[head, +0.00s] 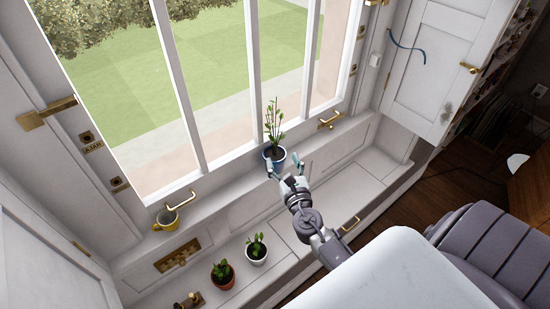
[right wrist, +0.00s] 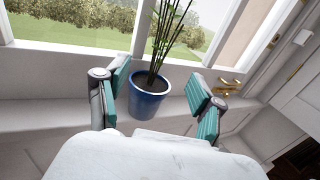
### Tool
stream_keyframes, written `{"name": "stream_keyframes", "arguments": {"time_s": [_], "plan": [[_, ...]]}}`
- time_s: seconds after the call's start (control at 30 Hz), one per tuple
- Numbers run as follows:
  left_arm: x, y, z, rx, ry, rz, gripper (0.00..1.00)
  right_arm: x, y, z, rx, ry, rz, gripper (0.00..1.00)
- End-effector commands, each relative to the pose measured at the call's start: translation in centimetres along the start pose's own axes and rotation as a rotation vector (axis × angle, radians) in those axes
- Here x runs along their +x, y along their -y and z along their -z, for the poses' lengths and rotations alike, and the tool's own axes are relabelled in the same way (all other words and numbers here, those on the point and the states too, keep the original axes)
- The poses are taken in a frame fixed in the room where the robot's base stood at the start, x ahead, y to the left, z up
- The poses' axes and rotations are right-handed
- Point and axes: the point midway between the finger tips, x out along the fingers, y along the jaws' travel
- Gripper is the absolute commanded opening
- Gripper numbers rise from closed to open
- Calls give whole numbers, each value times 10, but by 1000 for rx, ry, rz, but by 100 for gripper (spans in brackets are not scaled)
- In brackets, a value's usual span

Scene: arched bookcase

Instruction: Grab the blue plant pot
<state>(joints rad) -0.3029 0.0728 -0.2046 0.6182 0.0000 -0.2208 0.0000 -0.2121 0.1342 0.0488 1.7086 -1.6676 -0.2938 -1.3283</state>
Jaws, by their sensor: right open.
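The blue plant pot (head: 276,158) stands upright on the window sill and holds a tall thin green plant (head: 273,122). In the right wrist view the blue pot (right wrist: 150,97) shows between the fingers, a little beyond them. My right gripper (head: 284,167) is open, with its teal finger pads spread on either side of the pot's near side. The right gripper (right wrist: 160,95) holds nothing. I cannot tell whether a finger touches the pot. My left gripper is not in view.
A yellow cup (head: 166,219) stands on the sill at the left. A terracotta pot (head: 223,275) and a white pot (head: 256,252) with small plants stand on the lower ledge. Brass handles (head: 329,121) stick out by the window. The ledge (head: 372,170) to the right is clear.

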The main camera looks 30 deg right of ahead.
Motion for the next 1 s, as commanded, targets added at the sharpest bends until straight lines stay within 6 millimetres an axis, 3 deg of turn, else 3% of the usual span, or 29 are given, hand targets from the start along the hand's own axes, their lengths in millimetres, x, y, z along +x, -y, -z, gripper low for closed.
{"name": "stream_keyframes", "arguments": {"time_s": [0.1, 0.37, 0.7, 1.0], "plan": [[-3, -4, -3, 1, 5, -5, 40, 24, 0, -2, 3, 1, 1, 67], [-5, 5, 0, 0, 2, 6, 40, 45, 0, -1, 4, -1, 0, 67], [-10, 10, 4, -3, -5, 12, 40, 90, 1, -6, 4, -1, -1, 67], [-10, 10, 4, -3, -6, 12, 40, 94, 1, -6, 6, -2, -1, 67]]}}
